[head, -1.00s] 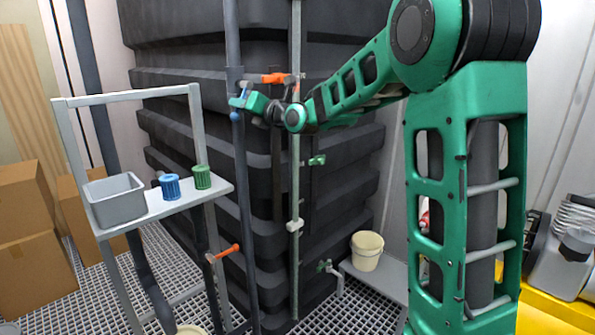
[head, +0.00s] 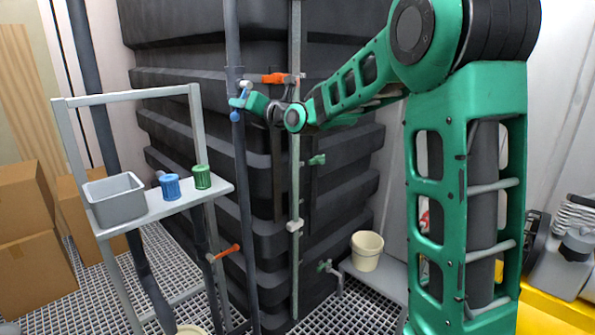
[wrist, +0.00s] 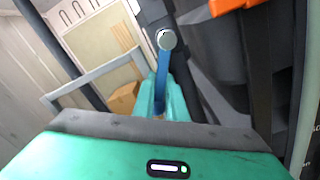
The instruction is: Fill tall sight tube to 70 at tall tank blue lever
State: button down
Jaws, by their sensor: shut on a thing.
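The tall tank (head: 335,65) is a large black ribbed vessel in the middle of the head view. A blue lever (head: 235,117) is on the grey vertical pipe in front of it. My gripper (head: 240,102) is shut on this lever. In the wrist view the blue lever (wrist: 162,68) runs from a round pale pivot down between my teal fingers (wrist: 163,103). A tall pale sight tube (head: 296,185) stands upright along the tank, with a white slider (head: 294,226) low on it. I cannot read a liquid level or scale.
An orange lever (head: 273,78) is just above and right of my gripper; another orange handle (head: 226,251) is lower. A grey shelf stand (head: 150,207) with a bin (head: 115,199), blue cup (head: 170,187) and green cup (head: 202,177) stands left. A cream bucket (head: 367,251) is right.

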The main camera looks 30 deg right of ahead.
jog(key=shift+f, duration=0.1)
dwell(0.3)
jog(key=m, duration=0.1)
jog(key=a+r+m, duration=0.1)
jog(key=m, duration=0.2)
jog(key=shift+s+a+r, duration=0.2)
jog(key=shift+s+r, duration=0.05)
jog(key=shift+r, duration=0.05)
jog(key=shift+s+a+r+m, duration=0.15)
jog(key=shift+r+m, duration=0.15)
jog(key=shift+m, duration=0.25)
jog(key=shift+w+a+r+m, duration=0.1)
jog(key=shift+r+m, duration=0.15)
jog(key=shift+m, duration=0.3)
jog(key=shift+s+a+r+m, duration=0.15)
jog(key=shift+r+m, duration=0.1)
jog(key=shift+m, duration=0.3)
jog(key=shift+w+a+r+m, duration=0.1)
jog(key=shift+r+m, duration=0.15)
jog(key=shift+m, duration=0.3)
jog(key=shift+a+r+m, duration=0.1)
jog(key=shift+r+m, duration=0.45)
jog(key=shift+m, duration=0.45)
jog(key=shift+r+m, duration=0.55)
jog(key=shift+m, duration=0.45)
jog(key=c, duration=1.7)
grip_release()
jog(key=shift+c, duration=0.2)
jog(key=shift+s, duration=0.1)
